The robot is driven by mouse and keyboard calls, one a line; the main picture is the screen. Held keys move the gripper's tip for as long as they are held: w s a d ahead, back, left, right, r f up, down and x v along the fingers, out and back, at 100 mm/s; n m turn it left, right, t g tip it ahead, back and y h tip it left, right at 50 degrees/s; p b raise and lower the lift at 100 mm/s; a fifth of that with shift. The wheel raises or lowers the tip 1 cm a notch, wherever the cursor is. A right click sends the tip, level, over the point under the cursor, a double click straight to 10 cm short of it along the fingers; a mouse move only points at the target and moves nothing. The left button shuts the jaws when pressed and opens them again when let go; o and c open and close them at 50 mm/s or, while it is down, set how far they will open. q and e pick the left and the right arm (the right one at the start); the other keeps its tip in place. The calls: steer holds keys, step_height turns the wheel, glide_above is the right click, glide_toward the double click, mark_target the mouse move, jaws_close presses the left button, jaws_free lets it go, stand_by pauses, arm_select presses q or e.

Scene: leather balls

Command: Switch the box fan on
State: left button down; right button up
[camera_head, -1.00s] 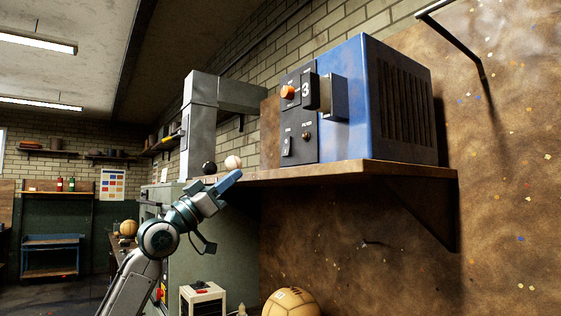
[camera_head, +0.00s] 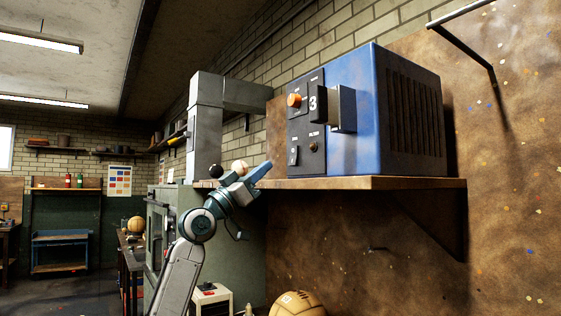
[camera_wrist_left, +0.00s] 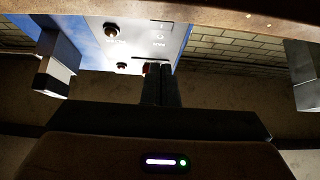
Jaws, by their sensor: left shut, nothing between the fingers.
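The box fan, a blue box (camera_head: 379,128), stands on a wooden shelf with its dark control panel facing left. The panel carries an orange knob (camera_head: 294,100), a display reading 3, a small rocker switch (camera_head: 293,155) at lower left and a small round knob (camera_head: 313,147). My left gripper (camera_head: 266,166) is shut and empty, its tip just left of the panel's lower part, with a gap between. In the left wrist view, the shut fingers (camera_wrist_left: 160,80) point at the glare-lit panel (camera_wrist_left: 140,40), overlapping a red part. Contact cannot be told. The right gripper is not in view.
The shelf (camera_head: 400,183) edge runs close to my left gripper. A grey duct (camera_head: 206,125), a black ball (camera_head: 211,170) and a pale ball (camera_head: 240,167) are beside it. A large tan ball (camera_head: 298,304) and a cream box (camera_head: 213,298) are below.

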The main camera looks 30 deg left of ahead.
mark_target(292, 162)
arm_select(q)
steer(key=w, duration=0.1)
steer(key=w+d+p, duration=0.1)
steer(key=w, duration=0.1)
steer(key=w+d+p, duration=0.1)
steer(key=w, duration=0.1)
steer(key=shift+w+d+r, duration=0.1)
steer(key=shift+r, duration=0.3)
steer(key=shift+d, duration=0.1)
steer(key=shift+w+f+b, duration=0.2)
steer(key=shift+w+b, duration=0.1)
steer(key=shift+d, duration=0.1)
